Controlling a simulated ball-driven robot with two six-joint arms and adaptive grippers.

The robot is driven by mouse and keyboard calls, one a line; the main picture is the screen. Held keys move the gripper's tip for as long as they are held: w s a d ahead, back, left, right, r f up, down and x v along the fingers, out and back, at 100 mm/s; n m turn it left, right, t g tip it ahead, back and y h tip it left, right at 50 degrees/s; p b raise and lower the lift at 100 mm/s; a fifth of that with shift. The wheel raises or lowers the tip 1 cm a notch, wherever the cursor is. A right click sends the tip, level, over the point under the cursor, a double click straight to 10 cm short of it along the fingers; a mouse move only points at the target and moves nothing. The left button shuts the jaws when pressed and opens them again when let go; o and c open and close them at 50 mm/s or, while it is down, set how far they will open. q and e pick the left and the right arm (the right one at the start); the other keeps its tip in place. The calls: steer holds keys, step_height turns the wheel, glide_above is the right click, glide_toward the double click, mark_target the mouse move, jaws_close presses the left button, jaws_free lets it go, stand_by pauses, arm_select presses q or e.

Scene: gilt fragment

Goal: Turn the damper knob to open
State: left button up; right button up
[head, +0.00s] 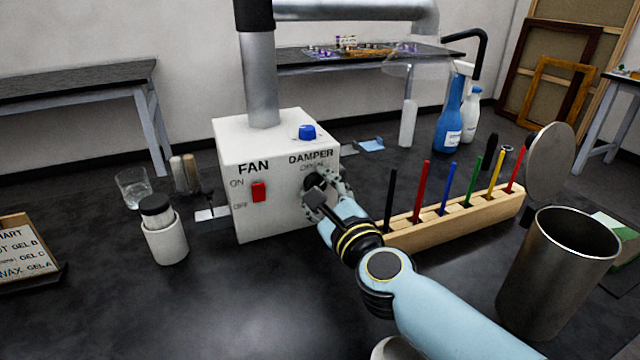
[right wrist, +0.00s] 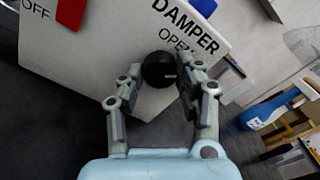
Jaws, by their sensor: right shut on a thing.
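The white control box (head: 262,210) stands on the dark bench with FAN and DAMPER labels on its front. The black damper knob (right wrist: 158,70) sits below the words DAMPER and OPEN; a light mark shows on its right side in the right wrist view. My right gripper (head: 322,190) is at the box front with its fingers on both sides of the knob, shut on it. It also shows in the right wrist view (right wrist: 160,80). In the head view the gripper mostly hides the knob. My left gripper is not in view.
A red fan switch (head: 258,192) is left of the knob and a blue button (head: 307,132) is on top of the box. A wooden rack (head: 455,220) with coloured sticks and a metal can (head: 556,270) stand to the right. A white jar (head: 165,240) stands left.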

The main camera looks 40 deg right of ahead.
steer(key=shift+n+p, duration=2.2)
steer(key=shift+n, duration=2.9)
steer(key=o, duration=1.2)
steer(key=shift+c, duration=0.2)
steer(key=v, duration=1.2)
steer(key=shift+f, duration=0.1)
